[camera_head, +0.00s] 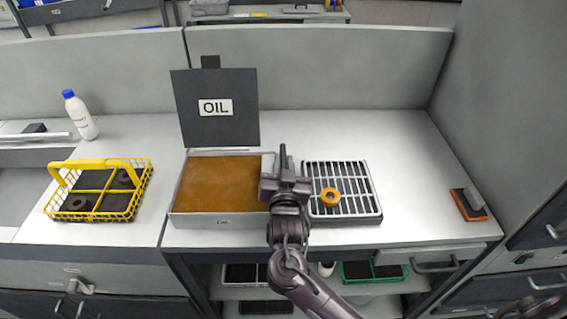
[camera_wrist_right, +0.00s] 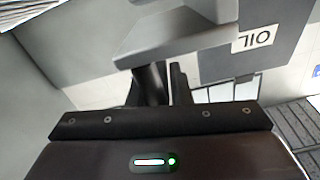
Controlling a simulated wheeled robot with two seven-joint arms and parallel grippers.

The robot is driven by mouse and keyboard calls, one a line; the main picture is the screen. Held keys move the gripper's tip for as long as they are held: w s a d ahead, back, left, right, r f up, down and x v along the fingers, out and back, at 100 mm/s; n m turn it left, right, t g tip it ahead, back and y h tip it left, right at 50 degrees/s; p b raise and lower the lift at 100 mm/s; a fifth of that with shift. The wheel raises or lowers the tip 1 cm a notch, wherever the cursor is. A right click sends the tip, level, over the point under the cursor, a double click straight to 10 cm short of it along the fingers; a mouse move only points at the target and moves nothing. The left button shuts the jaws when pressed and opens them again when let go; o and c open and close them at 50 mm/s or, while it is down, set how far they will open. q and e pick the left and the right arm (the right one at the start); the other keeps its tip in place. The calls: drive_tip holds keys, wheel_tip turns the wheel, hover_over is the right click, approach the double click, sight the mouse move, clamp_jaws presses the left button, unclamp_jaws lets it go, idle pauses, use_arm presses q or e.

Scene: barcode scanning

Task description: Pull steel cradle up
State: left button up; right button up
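The steel cradle (camera_head: 268,163) shows as a small grey metal part at the right end of the oil tank (camera_head: 222,221); the rest of it is hidden. In the right wrist view its grey bar (camera_wrist_right: 175,38) crosses the fingertips. My right gripper (camera_head: 284,160) points away from me, over the tank's right end. Its two dark fingers (camera_wrist_right: 165,85) are close together and appear shut on the cradle's grey bar, though the contact is partly hidden. The tank holds brown oil, and its dark lid (camera_head: 215,130) marked OIL stands open behind. My left gripper is not in view.
A slatted rack (camera_head: 345,206) with an orange ring (camera_head: 330,197) lies close to the right of my gripper. A yellow wire basket (camera_head: 128,206) and a white bottle (camera_head: 80,115) stand at the left. A brush (camera_head: 468,204) lies far right, with clear counter before it.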

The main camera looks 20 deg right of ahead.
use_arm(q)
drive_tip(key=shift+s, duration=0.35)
use_arm(e)
clamp_jaws()
drive_tip(key=shift+r, duration=0.1)
